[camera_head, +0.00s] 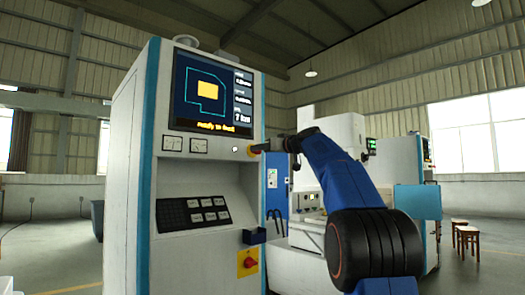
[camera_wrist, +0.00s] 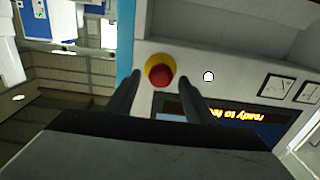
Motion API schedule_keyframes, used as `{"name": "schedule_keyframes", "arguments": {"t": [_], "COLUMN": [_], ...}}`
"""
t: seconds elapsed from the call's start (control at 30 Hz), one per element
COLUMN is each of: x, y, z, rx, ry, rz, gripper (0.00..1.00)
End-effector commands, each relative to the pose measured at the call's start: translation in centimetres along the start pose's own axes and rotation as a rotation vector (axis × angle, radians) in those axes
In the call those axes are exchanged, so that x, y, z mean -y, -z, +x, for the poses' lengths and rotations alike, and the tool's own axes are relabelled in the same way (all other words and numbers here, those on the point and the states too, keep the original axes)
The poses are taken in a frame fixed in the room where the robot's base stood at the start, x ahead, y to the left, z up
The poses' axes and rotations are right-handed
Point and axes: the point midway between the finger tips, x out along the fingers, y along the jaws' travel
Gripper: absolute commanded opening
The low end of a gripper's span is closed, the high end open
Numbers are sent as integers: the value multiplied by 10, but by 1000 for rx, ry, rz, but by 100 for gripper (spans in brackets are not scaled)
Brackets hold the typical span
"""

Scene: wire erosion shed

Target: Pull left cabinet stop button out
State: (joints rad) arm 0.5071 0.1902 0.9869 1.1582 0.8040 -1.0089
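The left cabinet (camera_head: 134,190) is white with blue edges and stands in the middle left of the head view. Its stop button is a red knob on a yellow collar (camera_wrist: 160,70), at the centre top of the wrist view. In the head view only a bit of the yellow collar (camera_head: 252,150) shows, below the screen's right corner; my gripper hides the rest. My gripper (camera_head: 266,147) points at the button. In the wrist view my gripper (camera_wrist: 158,76) is open, one finger on each side of the red knob, with gaps visible. I cannot tell how deep the fingertips reach.
A red switch on a yellow plate (camera_head: 248,262) sits lower. Another machine (camera_head: 335,150) and stools (camera_head: 466,237) stand right.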

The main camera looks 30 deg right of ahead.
Motion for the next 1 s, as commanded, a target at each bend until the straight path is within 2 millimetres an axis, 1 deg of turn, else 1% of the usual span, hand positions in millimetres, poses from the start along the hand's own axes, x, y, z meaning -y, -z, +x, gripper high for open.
{"name": "schedule_keyframes", "arguments": {"t": [0.23, 0.37, 0.47, 1.0], "x": [0, 0, 0, -1], "y": [0, 2, 1, 0], "z": [-2, -15, -31, -138], "rx": [0, -2, -1, -1], "ry": [0, -1, -2, -3], "rz": [0, 0, 0, 0], "gripper": [49, 49, 49, 49]}}
